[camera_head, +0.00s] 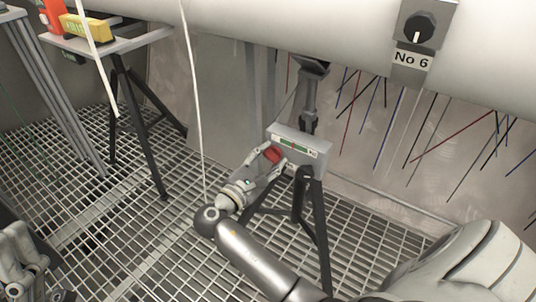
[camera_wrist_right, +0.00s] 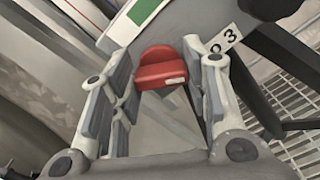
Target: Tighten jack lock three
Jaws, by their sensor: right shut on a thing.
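The jack is a grey box (camera_head: 312,135) on dark legs, with a column rising to the large pipe. Its front has a green-striped gauge, which also shows in the wrist view (camera_wrist_right: 147,10). A partly hidden label ending in 3 (camera_wrist_right: 222,39) sits beside it. The red lock handle (camera_wrist_right: 162,73) sticks out below the gauge; it is small in the head view (camera_head: 273,154). My right gripper (camera_head: 270,157) has its fingers on either side of the red handle and is shut on it. My left gripper (camera_head: 28,262) is at the lower left, away from the jack; its fingertips are unclear.
A pipe (camera_head: 300,30) crosses the top, with a black dial marked No 6 (camera_head: 418,28). A stand (camera_head: 120,42) at upper left bears a yellow tool (camera_head: 88,28) and a red item. White cords hang down. The grating floor (camera_head: 130,235) is open to the left.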

